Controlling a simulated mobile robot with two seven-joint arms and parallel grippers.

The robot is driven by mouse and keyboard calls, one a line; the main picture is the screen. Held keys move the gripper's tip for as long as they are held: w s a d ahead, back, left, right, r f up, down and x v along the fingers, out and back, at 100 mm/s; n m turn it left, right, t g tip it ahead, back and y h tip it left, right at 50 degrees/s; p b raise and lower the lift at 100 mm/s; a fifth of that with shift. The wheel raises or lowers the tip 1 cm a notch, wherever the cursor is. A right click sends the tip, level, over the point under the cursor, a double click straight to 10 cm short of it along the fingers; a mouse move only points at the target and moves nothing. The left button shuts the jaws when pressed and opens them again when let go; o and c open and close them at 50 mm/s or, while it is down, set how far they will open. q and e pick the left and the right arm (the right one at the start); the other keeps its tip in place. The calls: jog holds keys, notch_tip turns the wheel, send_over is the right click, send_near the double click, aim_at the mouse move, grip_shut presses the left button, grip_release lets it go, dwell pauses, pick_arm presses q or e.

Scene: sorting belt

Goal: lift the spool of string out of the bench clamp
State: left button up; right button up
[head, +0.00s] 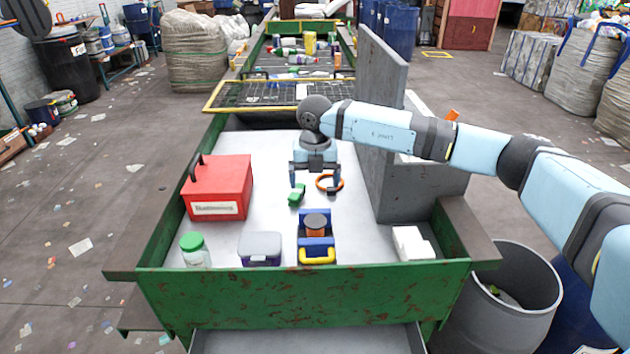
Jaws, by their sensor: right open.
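The spool of string (316,224), orange-brown with a dark top, stands upright between the jaws of the blue bench clamp (318,244). The clamp has a yellow handle at its near side and sits near the front edge of the sorting tray. My right gripper (315,184) is open with its fingers pointing down. It is behind the spool, farther from me, and apart from it. Nothing shows held between its fingers. The clamp hides the lower part of the spool. My left gripper is not in view.
A green object (297,196) and an orange ring (322,187) lie close to the right gripper. A red box (218,192), a green-lidded jar (194,250) and a grey-lidded box (260,246) stand left of the clamp. White blocks (410,243) and a grey wall (415,185) are right.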

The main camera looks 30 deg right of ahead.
aim_at(315, 223)
notch_tip(315, 223, down, 14)
jog(key=shift+d+r+p, duration=0.1)
jog(key=shift+r+p, duration=0.1)
jog(key=shift+p, duration=0.25)
jog(key=c, duration=1)
jog(key=shift+s+r+p, duration=0.2)
jog(key=shift+s+p, duration=0.05)
jog(key=shift+p, duration=0.1)
jog(key=shift+s+a+r, duration=0.1)
jog(key=shift+s+a, duration=0.05)
jog(key=shift+a, duration=0.05)
jog(key=shift+r, duration=0.1)
jog(key=shift+r+p, duration=2.8)
jog(key=shift+r, duration=1.3)
